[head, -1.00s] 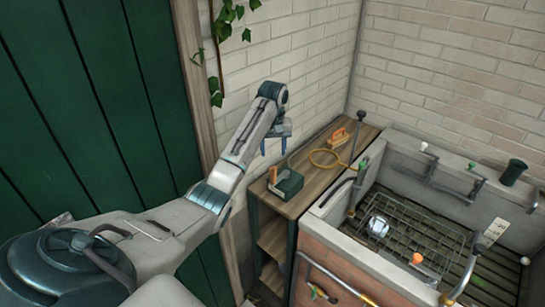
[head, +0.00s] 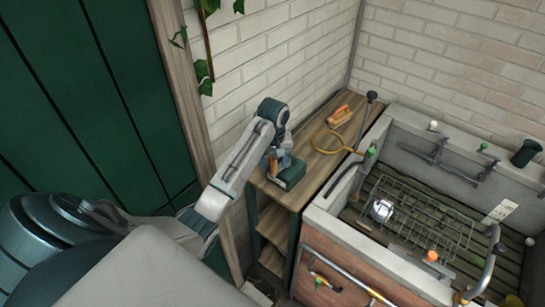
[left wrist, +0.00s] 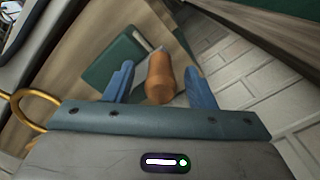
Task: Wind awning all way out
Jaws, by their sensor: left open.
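A small dark green box (head: 290,178) with an orange-brown wooden handle (left wrist: 160,78) sits on the wooden shelf unit's top. My left gripper (left wrist: 156,74) is open, its blue fingers on either side of the handle in the left wrist view. I cannot tell whether they touch it. In the head view my left gripper (head: 280,158) is over the box and partly hides it and the handle. No awning shows in these views. My right gripper is not in view.
The wooden shelf top (head: 305,165) also bears a yellow hoop (head: 327,152) and an orange brush (head: 340,116). A stone sink with a wire rack (head: 415,215) and a shiny round item (head: 381,210) stands to the right. A green plank door (head: 80,100) is at the left.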

